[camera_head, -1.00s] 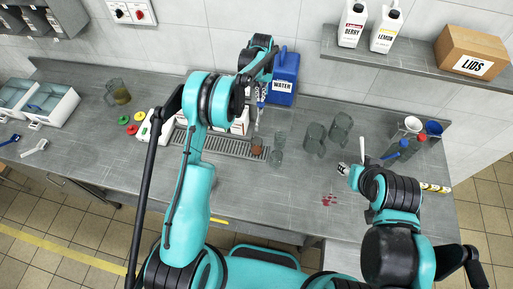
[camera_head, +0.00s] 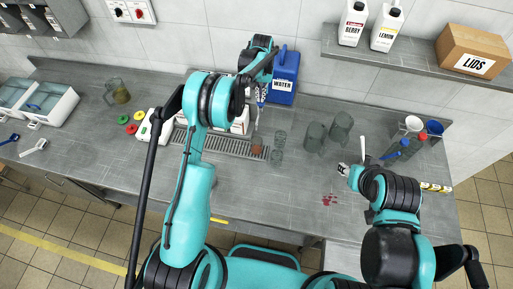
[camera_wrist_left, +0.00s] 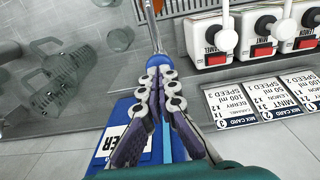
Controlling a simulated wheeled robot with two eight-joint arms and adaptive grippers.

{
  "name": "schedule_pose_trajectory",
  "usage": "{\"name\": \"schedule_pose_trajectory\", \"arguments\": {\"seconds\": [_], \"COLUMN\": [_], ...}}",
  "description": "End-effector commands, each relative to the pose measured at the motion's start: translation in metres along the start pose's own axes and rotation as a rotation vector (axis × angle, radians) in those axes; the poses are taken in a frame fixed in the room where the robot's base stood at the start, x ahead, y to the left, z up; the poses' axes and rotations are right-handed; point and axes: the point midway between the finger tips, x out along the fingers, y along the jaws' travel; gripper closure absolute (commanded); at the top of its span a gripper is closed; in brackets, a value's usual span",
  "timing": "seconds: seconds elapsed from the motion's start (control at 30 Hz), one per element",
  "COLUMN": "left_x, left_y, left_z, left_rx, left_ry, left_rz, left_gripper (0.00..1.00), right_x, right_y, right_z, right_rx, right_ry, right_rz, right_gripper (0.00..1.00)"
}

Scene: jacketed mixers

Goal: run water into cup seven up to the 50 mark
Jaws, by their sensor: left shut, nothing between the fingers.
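The blue water container (camera_head: 285,80), labelled WATER, stands at the back of the counter against the wall. My left gripper (camera_head: 259,97) is at its front left; in the left wrist view its fingers (camera_wrist_left: 160,75) are shut and empty, in front of the blue container (camera_wrist_left: 115,145). A thin metal rod or spout (camera_wrist_left: 152,28) runs beyond the fingertips. Two clear cups (camera_head: 280,138) (camera_head: 275,157) stand right of the drip grate, and a cup with brown content (camera_head: 257,148) stands at its right end. I cannot read which is cup seven, nor any mark. My right gripper (camera_head: 344,169) is low at the right; its fingers are unclear.
Mixers with white knobs and red switches (camera_wrist_left: 264,50) stand along the grate (camera_head: 222,146), with mix cards (camera_wrist_left: 235,105) by them.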

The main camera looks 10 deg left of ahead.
Motion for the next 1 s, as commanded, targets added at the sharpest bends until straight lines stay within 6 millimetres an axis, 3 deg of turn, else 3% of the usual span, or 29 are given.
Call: {"name": "schedule_pose_trajectory", "arguments": {"seconds": [0.63, 1.0], "left_x": [0.021, 0.020], "left_y": [0.000, 0.000], "left_z": [0.000, 0.000], "left_rx": [0.000, 0.000], "left_ry": [0.000, -0.001], "left_rz": [0.000, 0.000], "left_gripper": [1.00, 1.00], "right_x": [0.014, 0.013], "right_y": [0.000, 0.000], "right_z": [0.010, 0.009], "right_rx": [0.000, 0.000], "right_ry": [0.000, 0.000], "right_rz": [0.000, 0.000], "right_gripper": [0.60, 0.60]}}
